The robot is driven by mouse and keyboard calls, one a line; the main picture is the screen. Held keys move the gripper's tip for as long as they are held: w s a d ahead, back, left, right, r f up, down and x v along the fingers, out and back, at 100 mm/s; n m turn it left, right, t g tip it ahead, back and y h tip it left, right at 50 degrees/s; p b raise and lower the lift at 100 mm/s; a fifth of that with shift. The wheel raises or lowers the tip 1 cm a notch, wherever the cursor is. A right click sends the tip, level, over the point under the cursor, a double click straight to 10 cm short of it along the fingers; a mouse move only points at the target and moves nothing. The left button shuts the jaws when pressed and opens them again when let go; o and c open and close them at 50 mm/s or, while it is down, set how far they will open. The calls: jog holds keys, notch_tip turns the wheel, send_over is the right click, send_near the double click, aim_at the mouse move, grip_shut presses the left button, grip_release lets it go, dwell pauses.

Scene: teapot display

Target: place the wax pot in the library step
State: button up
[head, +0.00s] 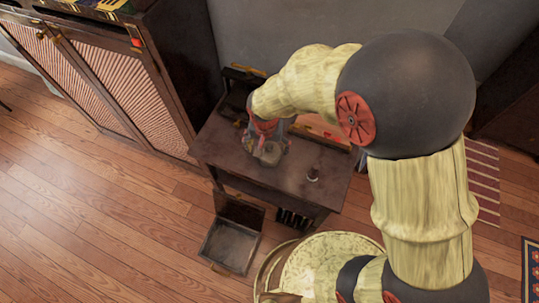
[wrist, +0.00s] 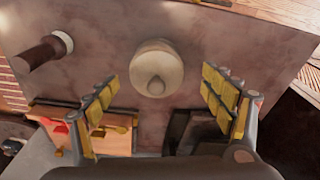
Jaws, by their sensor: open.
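A round, pale cream pot (wrist: 157,68), seemingly the wax pot, stands on the dark table between my fingertips in the wrist view. It also shows as a beige disc below the gripper in the head view (head: 269,154). My gripper (wrist: 159,78) is open, with one finger on each side of the pot and visible gaps. In the head view my gripper (head: 265,132) is over the table, partly hidden by my arm.
The dark table (head: 225,147) has a raised back with drawers. A cabinet (head: 110,85) stands left. Wooden floor (head: 90,215) is free at left.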

aim_at(269, 152)
jog(key=f+b, duration=0.1)
jog(key=f, duration=0.3)
jog(key=f+b, duration=0.1)
jog(key=f, duration=0.1)
jog(key=shift+w+d+f+b, duration=0.1)
jog(key=shift+w+d+b, duration=0.2)
jog(key=shift+w, duration=0.05)
jog(key=shift+c, duration=1)
jog(key=c, duration=1.6)
